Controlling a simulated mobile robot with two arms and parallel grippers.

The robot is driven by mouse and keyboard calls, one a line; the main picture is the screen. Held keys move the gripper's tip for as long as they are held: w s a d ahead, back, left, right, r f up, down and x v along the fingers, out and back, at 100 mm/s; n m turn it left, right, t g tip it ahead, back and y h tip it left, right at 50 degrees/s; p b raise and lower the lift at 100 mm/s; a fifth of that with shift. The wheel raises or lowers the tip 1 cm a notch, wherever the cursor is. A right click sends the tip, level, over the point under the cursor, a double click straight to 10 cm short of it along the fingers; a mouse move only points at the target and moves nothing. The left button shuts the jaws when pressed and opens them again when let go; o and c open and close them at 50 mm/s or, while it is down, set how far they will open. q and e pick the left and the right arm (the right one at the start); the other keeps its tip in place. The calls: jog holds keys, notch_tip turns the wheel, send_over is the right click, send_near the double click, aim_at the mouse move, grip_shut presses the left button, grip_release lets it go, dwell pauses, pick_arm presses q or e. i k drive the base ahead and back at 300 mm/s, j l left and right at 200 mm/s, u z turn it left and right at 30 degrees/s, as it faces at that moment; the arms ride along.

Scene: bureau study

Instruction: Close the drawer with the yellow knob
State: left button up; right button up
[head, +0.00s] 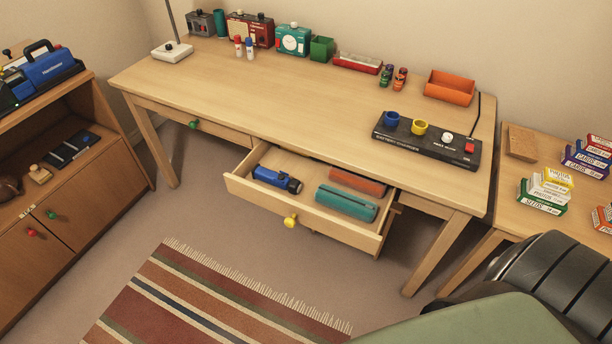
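The drawer (262,197) with the yellow knob (290,221) is pulled out from under the right half of the wooden desk (290,95). A blue-and-black flashlight (277,179), a teal case (346,203) and a rust-red case (358,182) lie inside it. The rust-red case is partly hidden by the desk edge. A second drawer (160,111) with a green knob (194,124) is shut at the left of the desk. Neither of my grippers is in view.
A striped rug (190,305) lies in front of the open drawer, with bare floor between. A black ribbed object (555,270) and a green surface (480,325) fill the lower right. A battery charger (425,140) stands on the desk. A wooden cabinet (90,205) stands at left.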

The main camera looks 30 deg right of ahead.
aim_at(302, 208)
jog(key=z, duration=0.75)
